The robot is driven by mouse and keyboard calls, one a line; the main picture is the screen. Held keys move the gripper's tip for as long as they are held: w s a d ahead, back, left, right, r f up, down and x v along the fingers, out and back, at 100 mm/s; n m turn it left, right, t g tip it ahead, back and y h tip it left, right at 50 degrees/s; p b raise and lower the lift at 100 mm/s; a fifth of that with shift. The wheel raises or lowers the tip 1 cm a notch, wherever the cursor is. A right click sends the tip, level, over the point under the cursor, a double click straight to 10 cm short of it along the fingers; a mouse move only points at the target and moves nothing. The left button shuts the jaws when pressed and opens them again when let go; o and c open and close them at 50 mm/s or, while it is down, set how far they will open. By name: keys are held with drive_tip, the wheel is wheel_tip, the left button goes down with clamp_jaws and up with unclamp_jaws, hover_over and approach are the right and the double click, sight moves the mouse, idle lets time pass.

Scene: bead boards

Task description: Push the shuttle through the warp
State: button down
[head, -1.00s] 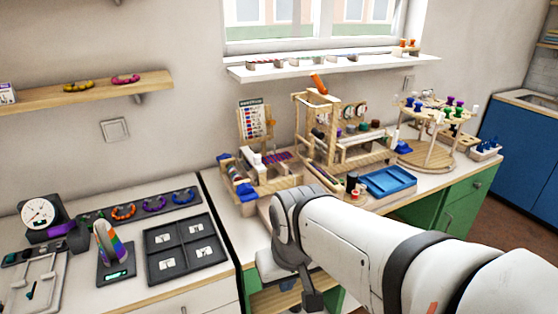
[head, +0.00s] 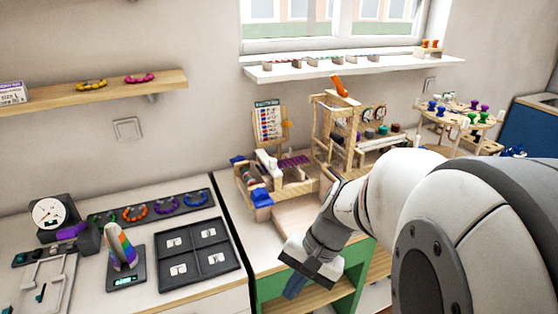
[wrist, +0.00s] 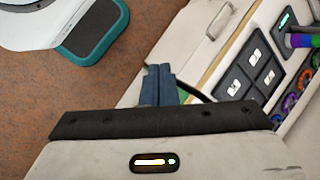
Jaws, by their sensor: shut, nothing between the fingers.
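My gripper (head: 295,287) hangs in front of the counter at its front edge, over the open green cabinet, in the head view. In the wrist view its blue fingers (wrist: 158,84) are together with nothing between them. The wooden loom (head: 325,135) stands at the back of the right counter under the window, well beyond my gripper. A smaller wooden frame with a bead chart (head: 268,122) and purple threads (head: 293,161) stands left of it. I cannot make out the shuttle or the warp for certain.
A black four-part tray (head: 197,255), a scale with a rainbow-coloured piece (head: 121,248) and a dial gauge (head: 48,213) are on the left counter. A round stand with spools (head: 460,117) is at the right. A wooden board (head: 297,218) lies bare before the loom.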

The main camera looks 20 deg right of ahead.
drive_tip(key=w+d+m+t+y, duration=0.5)
drive_tip(key=w+d+m+t, duration=0.25)
drive_tip(key=d+m, duration=0.4)
drive_tip(key=s+d+f+m+t+h, duration=0.1)
drive_tip(key=d+m+t+h, duration=0.35)
drive_tip(key=d+m, duration=0.45)
drive_tip(key=s+d+f+m+t+h, duration=0.15)
drive_tip(key=d+m+t+h, duration=0.35)
drive_tip(key=d, duration=0.5)
drive_tip(key=w+m+t+p, duration=0.1)
drive_tip(key=w+p, duration=0.2)
drive_tip(key=w, duration=1)
drive_tip(key=shift+w+a+y, duration=0.25)
drive_tip(key=shift+w+y, duration=0.05)
drive_tip(key=shift+y, duration=0.15)
drive_tip(key=shift+m, duration=0.25)
